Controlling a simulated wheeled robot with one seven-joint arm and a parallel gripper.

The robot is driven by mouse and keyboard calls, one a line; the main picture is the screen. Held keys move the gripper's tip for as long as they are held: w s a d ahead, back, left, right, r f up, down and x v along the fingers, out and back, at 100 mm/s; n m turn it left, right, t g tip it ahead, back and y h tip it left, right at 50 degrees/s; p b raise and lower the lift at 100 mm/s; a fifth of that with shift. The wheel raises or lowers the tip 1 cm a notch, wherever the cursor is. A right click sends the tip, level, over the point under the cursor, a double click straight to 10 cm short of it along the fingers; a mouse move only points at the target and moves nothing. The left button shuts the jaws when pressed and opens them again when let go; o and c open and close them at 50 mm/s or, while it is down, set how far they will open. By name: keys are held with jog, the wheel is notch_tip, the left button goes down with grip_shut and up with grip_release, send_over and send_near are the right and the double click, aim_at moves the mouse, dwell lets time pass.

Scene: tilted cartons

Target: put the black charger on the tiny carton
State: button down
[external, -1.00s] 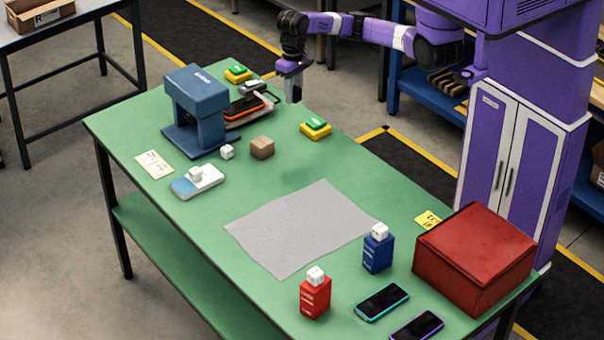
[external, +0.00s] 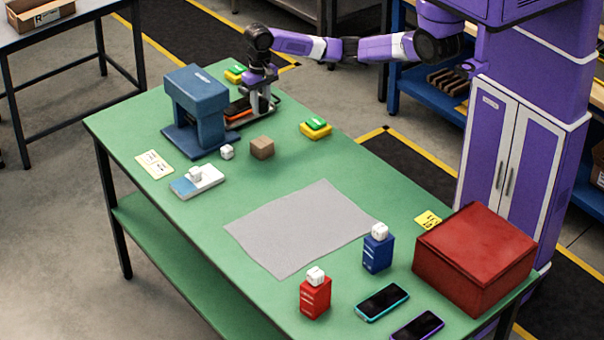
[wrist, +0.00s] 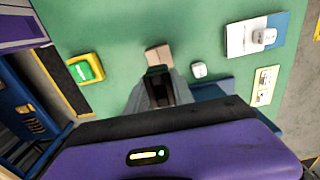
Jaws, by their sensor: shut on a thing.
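The tiny carton (external: 262,147) is a small brown box on the green table, in front of my gripper; it also shows in the wrist view (wrist: 158,55). My gripper (external: 264,108) points down at the back of the table, beside the blue stand. In the wrist view its fingers (wrist: 158,92) are shut on a dark thing, which looks like the black charger (wrist: 160,90). Most of the charger is hidden by the gripper, and I cannot tell whether it still touches what lies below it.
A blue stand (external: 197,105) is close left of my gripper, with a black and orange device (external: 238,113) between them. A white cube (external: 227,152) sits left of the carton. A green-topped yellow block (external: 316,128) is to the right. The grey mat (external: 300,228) is clear.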

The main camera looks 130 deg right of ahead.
notch_tip(320, 180, down, 10)
jog(key=shift+f+p, duration=0.15)
jog(key=shift+p, duration=0.2)
jog(key=shift+f, duration=0.15)
jog(key=c, duration=1.1)
grip_release()
